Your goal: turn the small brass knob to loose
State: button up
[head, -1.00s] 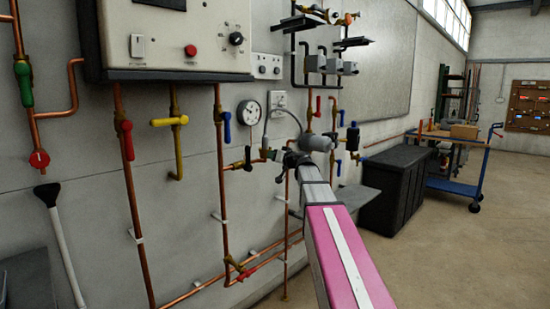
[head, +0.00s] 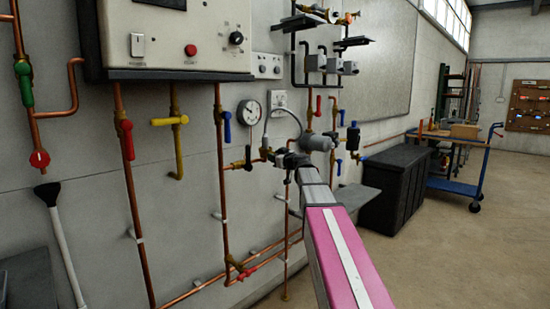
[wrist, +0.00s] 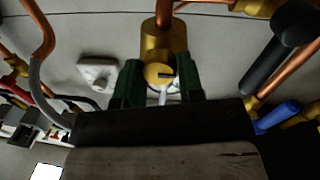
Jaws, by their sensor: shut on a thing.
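The small brass knob (wrist: 153,73) shows in the wrist view as a round brass face with a dark mark, below a larger brass fitting (wrist: 157,40) on a copper pipe. My gripper (wrist: 160,83) has its two dark green fingers on either side of the knob, shut on it. A small pale pointed part shows just below the knob. In the head view my gripper (head: 274,157) is at the pipework on the wall, and the knob is too small and covered to make out there.
In the wrist view a black-handled lever (wrist: 272,60) and a blue handle (wrist: 278,116) are to the right. A white wall socket (wrist: 98,73) is to the left. In the head view a gauge (head: 249,113) and a blue lever (head: 227,126) are close by.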

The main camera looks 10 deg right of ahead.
dwell(0.3)
jog(key=o, duration=0.9)
jog(key=shift+o, duration=0.2)
jog(key=v, duration=1)
jog(key=shift+s+d, duration=0.15)
jog(key=shift+s, duration=0.2)
